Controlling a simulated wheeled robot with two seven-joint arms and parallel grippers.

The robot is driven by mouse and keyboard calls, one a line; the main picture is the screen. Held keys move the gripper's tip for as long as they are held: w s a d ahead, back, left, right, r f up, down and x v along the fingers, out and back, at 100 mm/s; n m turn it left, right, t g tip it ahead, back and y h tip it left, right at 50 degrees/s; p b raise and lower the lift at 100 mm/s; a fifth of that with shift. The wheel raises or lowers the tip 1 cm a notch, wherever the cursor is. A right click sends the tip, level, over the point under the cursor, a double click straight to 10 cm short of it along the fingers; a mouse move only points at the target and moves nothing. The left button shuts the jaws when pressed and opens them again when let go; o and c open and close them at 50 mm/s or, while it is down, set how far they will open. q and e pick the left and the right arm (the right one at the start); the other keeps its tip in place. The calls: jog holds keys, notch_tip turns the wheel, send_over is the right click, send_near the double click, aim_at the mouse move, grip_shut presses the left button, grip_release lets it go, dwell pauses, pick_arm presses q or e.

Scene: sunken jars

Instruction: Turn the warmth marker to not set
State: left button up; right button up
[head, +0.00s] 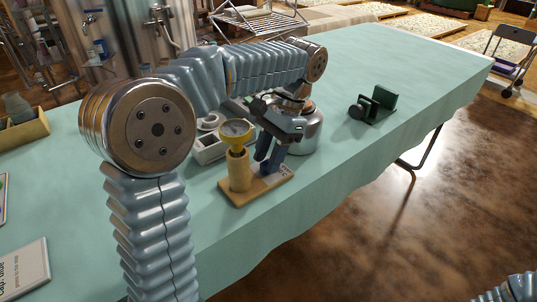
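A wooden base (281,182) stands on the table with a wooden post (238,172) topped by a yellow-rimmed round dial (236,128). I cannot tell for sure whether this is the warmth marker, and its setting is too small to read. My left gripper (269,157) hangs over the right part of the base, just right of the post, pointing down. Its two dark fingers look apart, with a narrow gap between them. A blue patch (271,167) on the base shows below them, partly hidden. My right gripper is out of view.
A silvery rounded vessel (308,128) stands close behind the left gripper. A pale tray (207,152) is behind the post. A dark green and black device (373,105) sits to the right on the green-covered table (400,70). The table's right part is mostly clear.

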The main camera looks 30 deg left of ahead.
pick_arm(q)
jog(key=v, duration=0.7)
jog(key=shift+w+r, duration=0.15)
